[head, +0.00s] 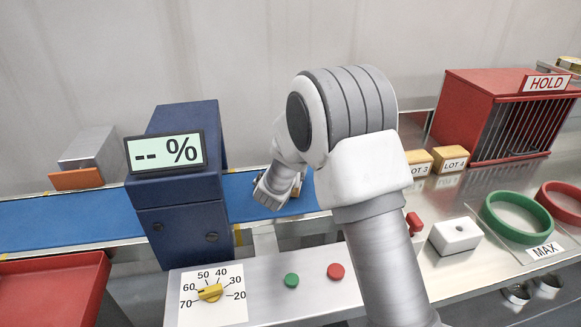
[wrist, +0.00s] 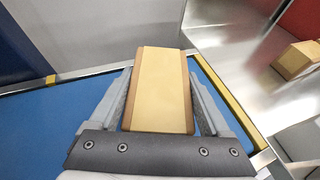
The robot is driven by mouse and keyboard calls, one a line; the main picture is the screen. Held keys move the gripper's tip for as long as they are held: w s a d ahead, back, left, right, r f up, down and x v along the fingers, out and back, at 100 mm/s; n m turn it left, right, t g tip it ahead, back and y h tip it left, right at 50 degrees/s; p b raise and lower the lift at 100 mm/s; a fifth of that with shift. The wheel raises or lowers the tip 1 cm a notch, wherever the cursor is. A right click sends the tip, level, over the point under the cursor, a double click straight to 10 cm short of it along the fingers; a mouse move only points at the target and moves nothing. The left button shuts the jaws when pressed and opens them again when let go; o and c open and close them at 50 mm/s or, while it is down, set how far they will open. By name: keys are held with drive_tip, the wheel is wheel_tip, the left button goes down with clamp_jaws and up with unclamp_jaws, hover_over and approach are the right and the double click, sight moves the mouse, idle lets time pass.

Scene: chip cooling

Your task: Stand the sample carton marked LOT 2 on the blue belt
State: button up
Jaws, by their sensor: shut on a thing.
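My gripper (head: 277,194) is low over the right part of the blue belt (head: 70,219), just right of the dark blue housing. In the wrist view my gripper (wrist: 162,105) is shut on a tan and brown carton (wrist: 163,88), with one finger on each side. The carton's marking does not show. The belt (wrist: 45,130) lies under and around the carton in that view. In the head view the carton is mostly hidden by my gripper. I cannot tell whether its base touches the belt.
Cartons marked LOT 3 (head: 418,168) and LOT 4 (head: 452,167) stand on the steel counter at right, before the red HOLD cage (head: 492,120). The dark blue housing with a "-- %" display (head: 165,152) spans the belt. A dial panel (head: 211,294) is in front.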

drive_tip(key=shift+f+b, duration=0.55)
drive_tip(key=shift+b, duration=0.15)
drive_tip(key=o, duration=1.4)
drive_tip(key=v, duration=1.7)
drive_tip(key=s+d+r+m+g+h+p, duration=0.1)
drive_tip(key=s+d+r+m+g+h, duration=0.2)
drive_tip(key=d+m, duration=0.35)
drive_tip(key=s+d+r+m+g+p, duration=0.1)
drive_tip(key=s+d+r+m, duration=0.2)
drive_tip(key=s+d+m, duration=0.3)
drive_tip(key=s+d+r+m+g+h+p, duration=0.1)
drive_tip(key=s+d+r+m+g+h, duration=0.2)
drive_tip(key=d+m, duration=0.4)
drive_tip(key=s+a+r+m+y+p, duration=0.1)
drive_tip(key=s+r+m+y, duration=0.1)
drive_tip(key=s+m+y, duration=0.2)
drive_tip(key=s+a+r+m+y+p, duration=0.1)
drive_tip(key=s+m+y, duration=0.3)
drive_tip(key=s+m, duration=0.5)
drive_tip(key=shift+s+a+r+m+g+y, duration=0.3)
drive_tip(key=shift+a+r+m, duration=0.4)
drive_tip(key=shift+r, duration=0.2)
